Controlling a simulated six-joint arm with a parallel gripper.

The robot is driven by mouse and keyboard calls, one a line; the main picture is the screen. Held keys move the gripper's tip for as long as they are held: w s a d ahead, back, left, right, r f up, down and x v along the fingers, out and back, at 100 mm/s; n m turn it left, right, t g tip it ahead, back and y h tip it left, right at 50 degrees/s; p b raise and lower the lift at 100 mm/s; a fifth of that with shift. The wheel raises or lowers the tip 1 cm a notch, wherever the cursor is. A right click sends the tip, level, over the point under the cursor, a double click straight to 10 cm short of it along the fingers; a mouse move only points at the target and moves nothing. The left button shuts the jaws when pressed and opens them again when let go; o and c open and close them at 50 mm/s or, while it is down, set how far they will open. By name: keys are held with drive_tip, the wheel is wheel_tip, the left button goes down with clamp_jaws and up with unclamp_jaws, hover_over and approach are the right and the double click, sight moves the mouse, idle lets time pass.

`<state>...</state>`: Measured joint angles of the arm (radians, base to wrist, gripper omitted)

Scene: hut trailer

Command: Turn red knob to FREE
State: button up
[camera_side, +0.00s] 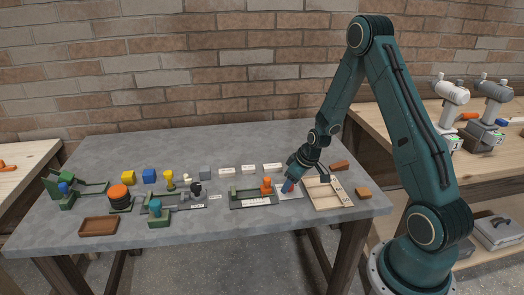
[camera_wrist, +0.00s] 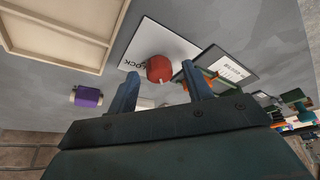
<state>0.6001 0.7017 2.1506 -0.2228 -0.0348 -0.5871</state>
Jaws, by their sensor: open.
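The red knob (camera_wrist: 160,69) sits on a white plate (camera_wrist: 152,34) in the wrist view. Black letters reading "LOCK" are partly visible on the plate beside the knob; no FREE label can be made out. My gripper (camera_wrist: 163,80) is open, with one blue finger on each side of the knob in that view. I cannot tell whether the fingers touch it. In the side view my gripper (camera_side: 289,187) reaches down over the white plate (camera_side: 291,195), and the knob is mostly hidden there.
A green fixture with an orange part (camera_side: 266,186) stands just left of my gripper. A wooden tray (camera_side: 322,205) lies close on the right. A purple cylinder (camera_wrist: 88,97) shows in the wrist view.

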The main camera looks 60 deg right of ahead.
drive_tip(key=shift+r, duration=0.15)
drive_tip(key=v, duration=1.3)
drive_tip(key=shift+s+r, duration=0.15)
drive_tip(key=shift+s, duration=0.05)
idle(0.4)
drive_tip(key=s+a+r, duration=0.4)
drive_tip(key=a+r, duration=0.8)
drive_tip(key=s+a+r, duration=0.2)
drive_tip(key=s+a, duration=0.2)
drive_tip(key=s, duration=0.2)
drive_tip(key=s+a+r+t, duration=0.1)
drive_tip(key=s+a+r, duration=0.2)
drive_tip(key=s, duration=0.3)
drive_tip(key=shift+s+a, duration=0.2)
drive_tip(key=shift+a, duration=0.3)
